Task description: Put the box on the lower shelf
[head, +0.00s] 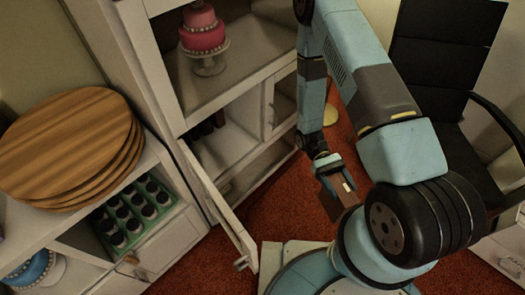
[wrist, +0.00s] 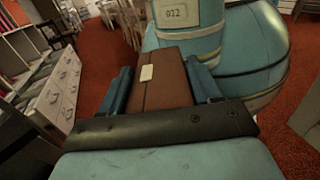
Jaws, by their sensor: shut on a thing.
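A brown box (wrist: 158,82) with a small cream label is between the two blue fingers of my gripper (wrist: 162,84) in the wrist view. In the head view my gripper (head: 338,180) is shut on the box (head: 347,198), which is partly hidden by the fingers and my arm. It hangs over the red floor, to the right of the white cabinet and apart from it. The cabinet's lower shelf (head: 232,150) shows below the cake compartment, with dark bottles at its back left. A further low compartment shows beneath it.
The cabinet's white door (head: 220,208) stands open toward the front. A pink cake (head: 202,30) stands on the upper shelf. A black chair (head: 440,75) stands at right.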

